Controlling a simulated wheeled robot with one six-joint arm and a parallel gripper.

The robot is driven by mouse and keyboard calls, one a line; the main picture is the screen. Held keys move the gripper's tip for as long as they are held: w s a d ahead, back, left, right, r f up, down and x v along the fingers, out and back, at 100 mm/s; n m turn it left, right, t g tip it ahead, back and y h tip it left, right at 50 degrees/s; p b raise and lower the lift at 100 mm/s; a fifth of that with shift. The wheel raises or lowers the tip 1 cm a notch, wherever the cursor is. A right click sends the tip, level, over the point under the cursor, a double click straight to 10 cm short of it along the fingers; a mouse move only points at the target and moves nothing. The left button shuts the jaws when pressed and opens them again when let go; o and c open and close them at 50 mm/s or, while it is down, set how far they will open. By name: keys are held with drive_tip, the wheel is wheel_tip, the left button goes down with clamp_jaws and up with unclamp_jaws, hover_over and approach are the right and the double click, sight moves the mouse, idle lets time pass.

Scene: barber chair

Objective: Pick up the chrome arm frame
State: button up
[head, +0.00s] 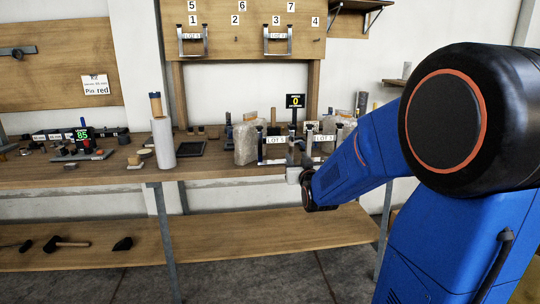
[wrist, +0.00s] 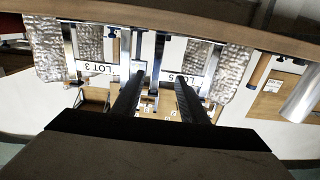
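Two chrome arm frames stand on the bench side by side. One carries a LOT 5 label (head: 275,141) and the other, to its right, a LOT 3 label (head: 323,138). The wrist view is upside down, with the LOT 3 frame (wrist: 70,42) at left and the LOT 5 frame (wrist: 208,72) at right. My gripper (wrist: 160,76) is open, its two dark fingers apart and pointing at the neighbouring chrome uprights of the two frames. I cannot tell whether the fingers touch them. In the head view my arm hides part of the LOT 3 frame.
Bubble-wrapped bundles (head: 244,143) stand behind the bench frames. A white cylinder (head: 163,142) and a dark tray (head: 191,149) stand to the left. A lower shelf (head: 200,240) runs below.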

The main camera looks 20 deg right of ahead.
sight(290, 147)
drive_tip(key=x, duration=1.1)
drive_tip(key=shift+d+f, duration=0.1)
drive_tip(key=shift+f, duration=0.05)
drive_tip(key=shift+d+f+x, duration=0.1)
drive_tip(key=shift+f+x, duration=0.05)
drive_tip(key=shift+x, duration=1.25)
drive_tip(key=shift+d+f+x, duration=0.15)
drive_tip(key=shift+x, duration=1.3)
clamp_jaws()
